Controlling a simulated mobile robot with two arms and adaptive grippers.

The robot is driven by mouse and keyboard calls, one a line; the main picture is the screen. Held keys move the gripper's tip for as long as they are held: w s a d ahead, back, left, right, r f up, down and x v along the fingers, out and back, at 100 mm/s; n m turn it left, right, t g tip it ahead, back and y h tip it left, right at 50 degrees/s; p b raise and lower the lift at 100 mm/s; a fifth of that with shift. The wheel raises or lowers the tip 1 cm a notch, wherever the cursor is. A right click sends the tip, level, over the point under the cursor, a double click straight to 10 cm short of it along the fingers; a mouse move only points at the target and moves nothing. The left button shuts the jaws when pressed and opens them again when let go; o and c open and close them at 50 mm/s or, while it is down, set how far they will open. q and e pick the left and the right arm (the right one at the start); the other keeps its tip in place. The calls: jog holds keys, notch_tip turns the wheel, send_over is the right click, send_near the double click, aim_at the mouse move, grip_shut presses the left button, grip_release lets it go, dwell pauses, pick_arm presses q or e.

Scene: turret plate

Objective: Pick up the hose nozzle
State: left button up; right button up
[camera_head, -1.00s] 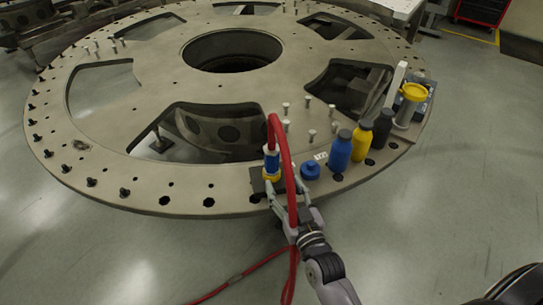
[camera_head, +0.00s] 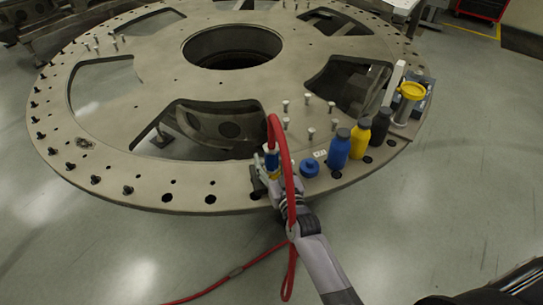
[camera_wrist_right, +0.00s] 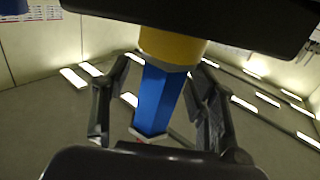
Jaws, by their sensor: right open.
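The hose nozzle (camera_head: 271,161) stands upright near the front edge of the turret plate, blue with a yellow band, and a red hose (camera_head: 286,160) loops up from its top and down over my arm. My right gripper (camera_head: 266,172) is at the nozzle, partly hidden by the hose. In the right wrist view the nozzle's blue body (camera_wrist_right: 157,98) and yellow part (camera_wrist_right: 172,46) lie between the two fingers (camera_wrist_right: 158,105), which stand open on either side with visible gaps. My left gripper is not in view.
Right of the nozzle stand a short blue cap-like piece (camera_head: 310,168), a blue bottle (camera_head: 339,150), a yellow bottle (camera_head: 361,138) and a dark bottle (camera_head: 380,127). Several bolts stand on the turret plate (camera_head: 225,180). The hose hangs to the floor in front.

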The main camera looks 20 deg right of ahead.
jog(key=shift+c, duration=0.6)
grip_shut()
jog(key=shift+r, duration=0.1)
